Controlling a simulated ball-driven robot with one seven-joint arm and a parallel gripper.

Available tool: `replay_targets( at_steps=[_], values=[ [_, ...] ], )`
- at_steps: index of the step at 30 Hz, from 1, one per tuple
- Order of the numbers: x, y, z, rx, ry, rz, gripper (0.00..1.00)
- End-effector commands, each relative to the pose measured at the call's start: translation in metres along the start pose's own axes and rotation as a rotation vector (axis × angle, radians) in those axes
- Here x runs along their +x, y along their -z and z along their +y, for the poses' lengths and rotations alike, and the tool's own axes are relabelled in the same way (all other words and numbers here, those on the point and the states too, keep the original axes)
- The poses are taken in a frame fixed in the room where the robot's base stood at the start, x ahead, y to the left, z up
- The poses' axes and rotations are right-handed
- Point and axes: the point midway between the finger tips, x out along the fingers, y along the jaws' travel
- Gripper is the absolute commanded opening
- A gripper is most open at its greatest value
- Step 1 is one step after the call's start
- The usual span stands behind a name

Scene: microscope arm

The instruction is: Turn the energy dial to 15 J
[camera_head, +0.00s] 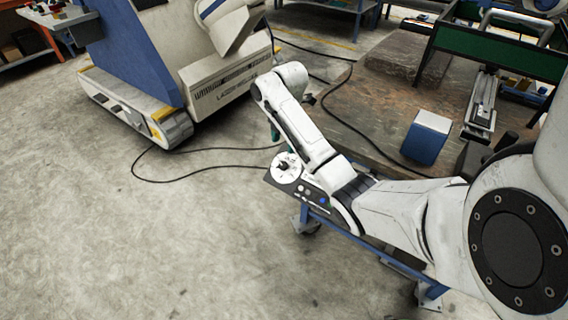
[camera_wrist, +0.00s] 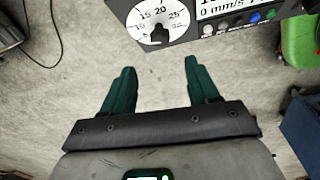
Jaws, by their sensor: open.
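The energy dial (camera_wrist: 157,14) is a white disc printed with numbers, among them 15, 20, 25 and 30, at the top of the wrist view. Its black knob (camera_wrist: 159,34) is near the disc's lower edge in that view; I cannot tell which number it points at. In the head view the dial (camera_head: 286,168) sits at the left end of a dark control panel (camera_head: 315,199). My gripper (camera_wrist: 161,76) has two teal fingers spread apart with nothing between them. The fingers are apart from the knob. In the head view my arm mostly hides the gripper, with a little teal showing beside the dial.
The panel has a display (camera_wrist: 228,8) reading mm/s and a row of buttons (camera_wrist: 238,21). A workbench (camera_head: 385,95) with a blue-and-white block (camera_head: 427,137) lies right of it. A white-and-blue machine (camera_head: 165,65) stands behind left. A black cable (camera_head: 205,150) crosses the open floor.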

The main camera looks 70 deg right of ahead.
Motion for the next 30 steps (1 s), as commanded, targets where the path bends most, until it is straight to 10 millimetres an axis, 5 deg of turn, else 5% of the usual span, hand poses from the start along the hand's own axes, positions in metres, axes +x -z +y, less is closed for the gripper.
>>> replay_targets(
  at_steps=[5,21,30],
  values=[
    [0.01,-0.008,-0.001,-0.017,0.008,-0.004,0.6],
    [0.096,-0.008,-0.001,-0.014,0.005,-0.004,0.6],
    [0.106,-0.008,-0.001,-0.015,0.003,-0.005,0.6]
  ],
)
